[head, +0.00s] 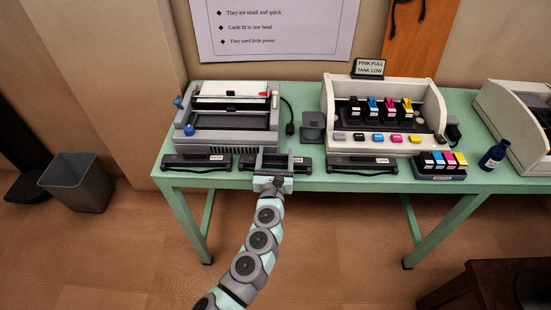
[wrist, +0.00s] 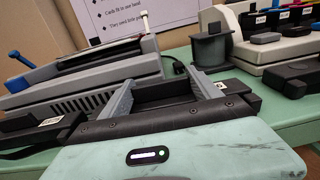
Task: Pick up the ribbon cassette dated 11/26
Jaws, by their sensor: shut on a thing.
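Three black ribbon cassettes lie in a row along the table's front: a left one (head: 197,162), a middle one (head: 304,164) and a right one (head: 362,165). Each has a small white label, but no date is readable. My gripper (head: 273,160) is at the middle cassette, shut on its body, which still appears at table level. In the wrist view the grey fingers of my gripper (wrist: 163,92) stand either side of the dark middle cassette (wrist: 238,92), with its ends sticking out. The left cassette also shows in the wrist view (wrist: 30,132).
A grey printer (head: 228,118) stands close behind the left and middle cassettes. A beige ink printer (head: 385,115), a tray of ink cartridges (head: 440,173) and a blue bottle (head: 493,155) are to the right. A small dark grey block (head: 312,127) stands behind the middle cassette.

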